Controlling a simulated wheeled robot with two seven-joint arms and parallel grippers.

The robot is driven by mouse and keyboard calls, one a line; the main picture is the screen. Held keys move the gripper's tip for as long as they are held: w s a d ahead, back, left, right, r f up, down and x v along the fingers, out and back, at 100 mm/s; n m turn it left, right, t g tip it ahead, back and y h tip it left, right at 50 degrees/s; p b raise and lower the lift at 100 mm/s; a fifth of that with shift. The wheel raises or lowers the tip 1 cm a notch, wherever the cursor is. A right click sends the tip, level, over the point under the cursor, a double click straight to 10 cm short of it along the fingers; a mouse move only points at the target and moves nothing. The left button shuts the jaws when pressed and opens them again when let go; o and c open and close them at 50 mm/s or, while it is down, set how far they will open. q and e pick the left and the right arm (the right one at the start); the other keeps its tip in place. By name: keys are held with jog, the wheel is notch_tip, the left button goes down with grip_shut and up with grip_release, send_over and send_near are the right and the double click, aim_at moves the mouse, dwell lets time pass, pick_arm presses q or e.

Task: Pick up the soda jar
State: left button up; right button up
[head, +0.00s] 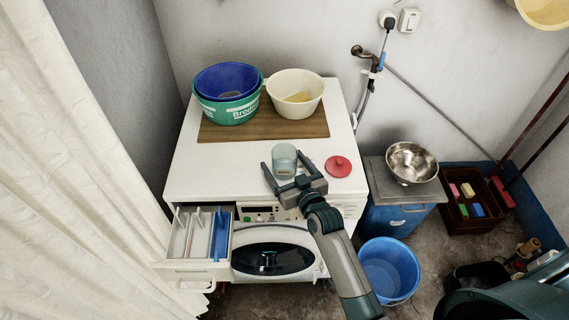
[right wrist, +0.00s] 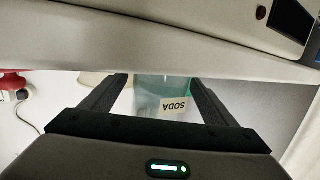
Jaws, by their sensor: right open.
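The soda jar (head: 284,159) is a pale, see-through jar standing upright near the front of the white washing machine top (head: 185,176). In the right wrist view the jar (right wrist: 163,92) shows its "SODA" label upside down. My right gripper (head: 286,167) is open, with one finger on each side of the jar. In the wrist view the fingers show apart, with the jar between them; I cannot tell whether either touches it. My left gripper is not in view.
A red lid (head: 338,166) lies just right of the jar. Behind, a wooden board (head: 262,131) bears a green basin (head: 228,112) with a blue bowl, and a cream bowl (head: 311,104). The open detergent drawer (head: 185,264) sticks out at front left. A blue bucket (head: 405,268) stands on the floor.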

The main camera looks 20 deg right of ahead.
aim_at(282, 146)
jog(key=c, duration=1.3)
jog(key=shift+o, duration=0.2)
jog(key=shift+r, duration=0.1)
jog(key=shift+r, duration=0.55)
jog(key=r, duration=0.1)
jog(key=d+r+b, duration=0.1)
jog(key=r, duration=0.1)
jog(key=shift+r, duration=0.1)
jog(key=s+d+r+b, duration=0.2)
jog(key=d+r, duration=0.4)
jog(key=d, duration=0.4)
jog(key=shift+s+d+r+b, duration=0.2)
jog(key=shift+r+b, duration=0.1)
jog(key=shift+b, duration=0.1)
